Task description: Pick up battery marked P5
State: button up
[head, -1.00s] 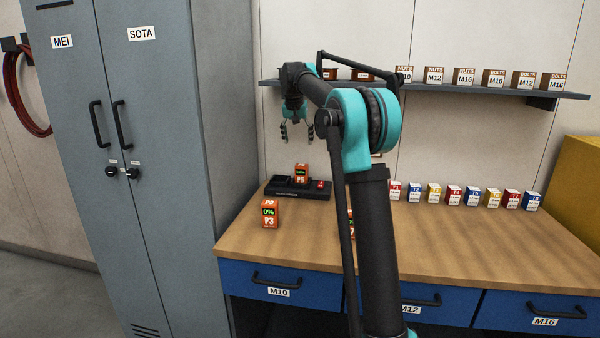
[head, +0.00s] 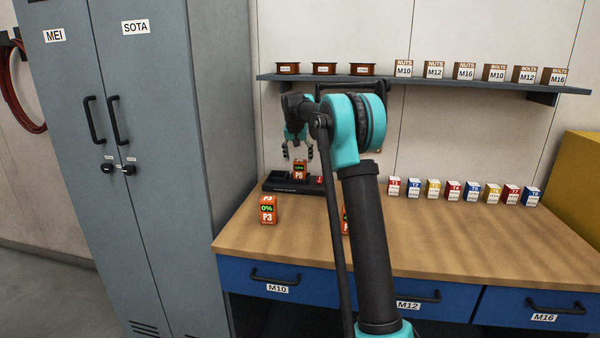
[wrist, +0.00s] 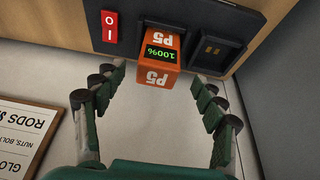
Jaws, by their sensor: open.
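The orange battery marked P5 (head: 300,169) stands upright in a bay of the black charger (head: 286,186) at the back left of the workbench. In the wrist view its label (wrist: 157,58) appears upside down, with a green 100% display. My gripper (head: 298,153) is open and empty, just above the battery in the head view. In the wrist view the open fingers (wrist: 160,92) are spread to either side of the battery's near end, apart from it. The charger's other bay (wrist: 216,53) is empty.
A red switch (wrist: 110,27) sits beside the battery on the charger. Battery P3 (head: 267,210), showing 0%, stands in front on the bench. Another orange battery (head: 346,221) is partly hidden behind my arm. The shelf (head: 440,85) overhangs the bench; the grey locker (head: 150,150) stands left.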

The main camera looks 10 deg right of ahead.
aim_at(300, 161)
jog(key=x, duration=0.5)
jog(key=shift+w+d, duration=0.15)
jog(key=shift+d, duration=0.05)
grip_shut()
dwell(0.3)
jog(key=shift+r, duration=0.15)
